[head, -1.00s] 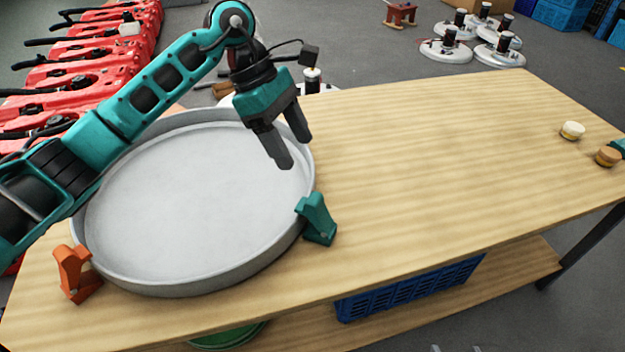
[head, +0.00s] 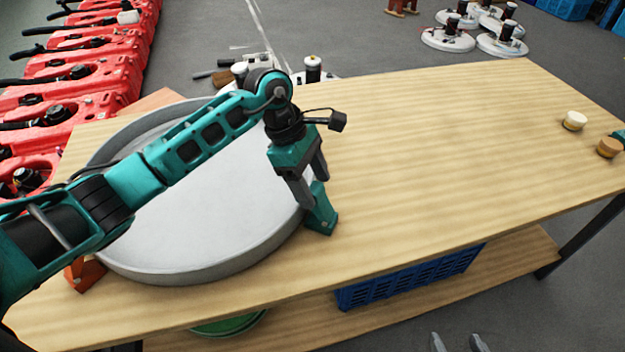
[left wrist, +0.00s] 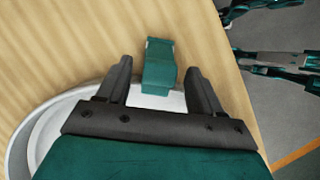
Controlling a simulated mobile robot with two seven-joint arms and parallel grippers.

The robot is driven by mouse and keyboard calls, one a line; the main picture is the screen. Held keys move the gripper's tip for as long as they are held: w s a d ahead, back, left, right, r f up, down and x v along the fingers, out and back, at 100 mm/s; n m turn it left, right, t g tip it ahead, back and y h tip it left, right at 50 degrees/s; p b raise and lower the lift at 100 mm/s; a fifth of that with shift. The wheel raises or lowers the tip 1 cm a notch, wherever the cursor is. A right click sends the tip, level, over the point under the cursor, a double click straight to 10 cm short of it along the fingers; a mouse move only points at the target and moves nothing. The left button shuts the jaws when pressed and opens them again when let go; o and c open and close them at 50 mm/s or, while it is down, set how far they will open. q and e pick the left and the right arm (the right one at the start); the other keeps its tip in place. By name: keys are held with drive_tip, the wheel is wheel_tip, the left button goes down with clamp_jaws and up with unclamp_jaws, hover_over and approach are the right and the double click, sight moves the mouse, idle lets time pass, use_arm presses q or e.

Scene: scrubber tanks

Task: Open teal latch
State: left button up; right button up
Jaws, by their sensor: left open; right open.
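The teal latch (head: 321,212) stands at the right rim of the large round grey tank (head: 200,272) on the wooden table. In the left wrist view the teal latch (left wrist: 159,66) shows between and just beyond the fingertips. My left gripper (head: 313,190) is open, pointing down at the latch, with its fingers partly in front of it; I cannot tell whether they touch it. An orange latch (head: 84,275) is at the tank's left rim, mostly hidden by my left arm. My right gripper (head: 457,343) is open and empty at the bottom edge of the head view, off the table.
The table (head: 440,150) is clear right of the tank. A cream knob (head: 574,121) and a tan knob (head: 609,147) sit near its right end. A blue crate (head: 410,280) is on the shelf below. Red machines (head: 50,110) stand at the left.

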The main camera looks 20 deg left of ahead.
use_arm(q)
clamp_jaws()
idle(0.7)
